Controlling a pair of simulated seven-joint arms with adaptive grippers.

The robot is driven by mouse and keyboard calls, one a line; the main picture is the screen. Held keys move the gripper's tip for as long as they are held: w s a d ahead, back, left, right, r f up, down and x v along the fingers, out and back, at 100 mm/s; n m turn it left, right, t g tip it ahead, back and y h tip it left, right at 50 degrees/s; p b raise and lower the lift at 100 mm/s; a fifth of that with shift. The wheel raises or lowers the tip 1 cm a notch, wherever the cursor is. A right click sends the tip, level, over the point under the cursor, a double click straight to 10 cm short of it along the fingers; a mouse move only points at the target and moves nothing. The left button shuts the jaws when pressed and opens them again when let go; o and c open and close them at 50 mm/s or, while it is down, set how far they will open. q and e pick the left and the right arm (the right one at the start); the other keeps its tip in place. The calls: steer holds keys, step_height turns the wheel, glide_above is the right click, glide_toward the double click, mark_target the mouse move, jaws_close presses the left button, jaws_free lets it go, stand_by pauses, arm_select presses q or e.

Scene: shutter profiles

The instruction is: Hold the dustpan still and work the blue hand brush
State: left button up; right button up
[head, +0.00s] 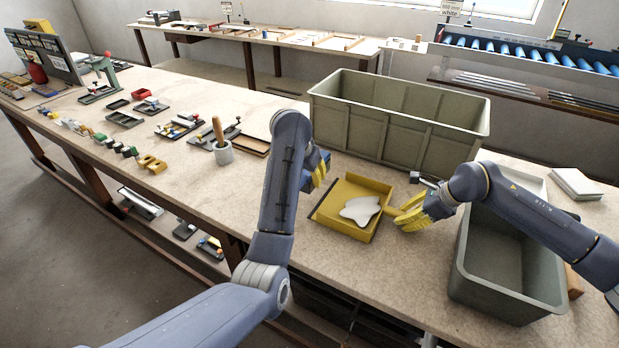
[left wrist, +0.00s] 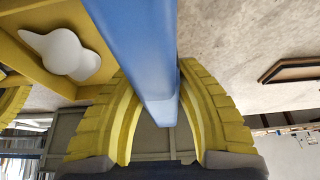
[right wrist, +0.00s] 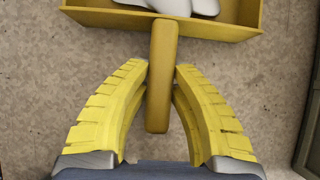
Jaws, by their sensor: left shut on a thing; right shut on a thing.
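The yellow dustpan (head: 340,222) lies on the bench top with a smooth white blob (head: 360,210) inside it. My right gripper (head: 404,216) is shut on the dustpan's yellow handle, which runs between its fingers in the right wrist view (right wrist: 161,85). My left gripper (head: 318,172) is at the pan's left back side, partly hidden behind my left arm. It is shut on the blue hand brush (left wrist: 140,50), whose handle passes between the yellow fingers in the left wrist view. In the head view the brush is mostly hidden, and its bristles cannot be made out.
A large grey-green crate (head: 400,115) stands behind the dustpan. A smaller grey bin (head: 508,285) stands at the right, under my right forearm. The bench's front edge is close to the pan.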

steer(key=o, duration=1)
steer(key=shift+o, duration=0.2)
steer(key=shift+r, duration=0.1)
steer(key=shift+v, duration=3.45)
